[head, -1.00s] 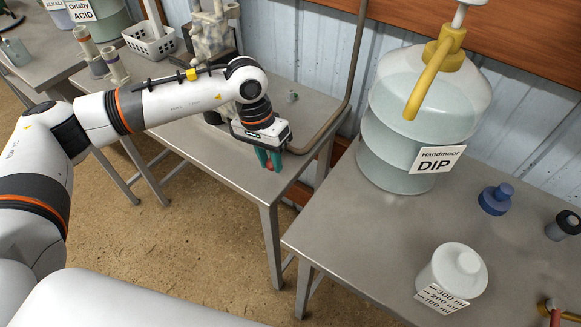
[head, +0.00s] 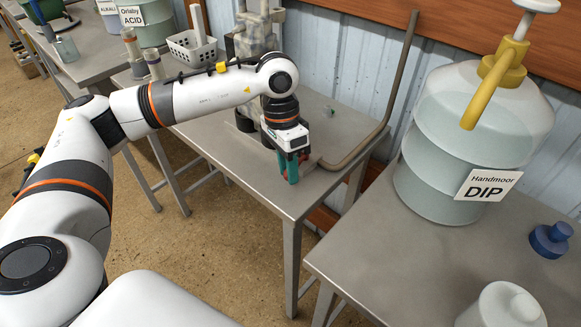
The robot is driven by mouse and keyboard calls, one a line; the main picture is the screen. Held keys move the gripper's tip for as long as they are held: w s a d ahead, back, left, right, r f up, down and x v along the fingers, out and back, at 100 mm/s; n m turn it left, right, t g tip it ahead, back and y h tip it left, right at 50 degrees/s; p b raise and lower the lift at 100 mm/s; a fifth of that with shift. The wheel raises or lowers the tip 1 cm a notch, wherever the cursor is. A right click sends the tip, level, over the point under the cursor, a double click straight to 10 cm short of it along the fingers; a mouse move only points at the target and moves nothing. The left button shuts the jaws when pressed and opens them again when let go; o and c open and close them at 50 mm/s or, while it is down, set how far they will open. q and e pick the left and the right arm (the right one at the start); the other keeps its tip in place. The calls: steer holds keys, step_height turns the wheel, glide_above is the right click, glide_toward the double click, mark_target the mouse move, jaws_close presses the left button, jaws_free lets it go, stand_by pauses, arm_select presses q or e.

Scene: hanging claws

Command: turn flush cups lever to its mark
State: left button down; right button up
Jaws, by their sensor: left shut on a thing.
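My left gripper (head: 290,172) is low over the front right part of the middle steel table (head: 228,165), near the low end of a bent brown pipe (head: 350,155). Its teal fingers point down and are shut on a small part, which I take to be the flush cups lever. The fingers hide most of it, and only a little red shows beside them. I cannot make out a mark or the lever's angle. My right gripper is not in view.
A grey machine (head: 252,35) and a white basket (head: 192,46) stand behind my left arm. A small greenish piece (head: 330,112) is on the table behind the gripper. A large DIP jug (head: 465,140), a blue fitting (head: 549,240) and a white container (head: 500,308) stand on the right table.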

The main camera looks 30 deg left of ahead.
arm_select(q)
steer(key=shift+w+r, duration=0.1)
steer(key=c, duration=1.1)
jaws_free()
steer(key=shift+c, duration=0.2)
step_height(320, 180, up, 7)
steer(key=a, duration=0.1)
steer(key=shift+w+b, duration=0.3)
steer(key=shift+w, duration=0.05)
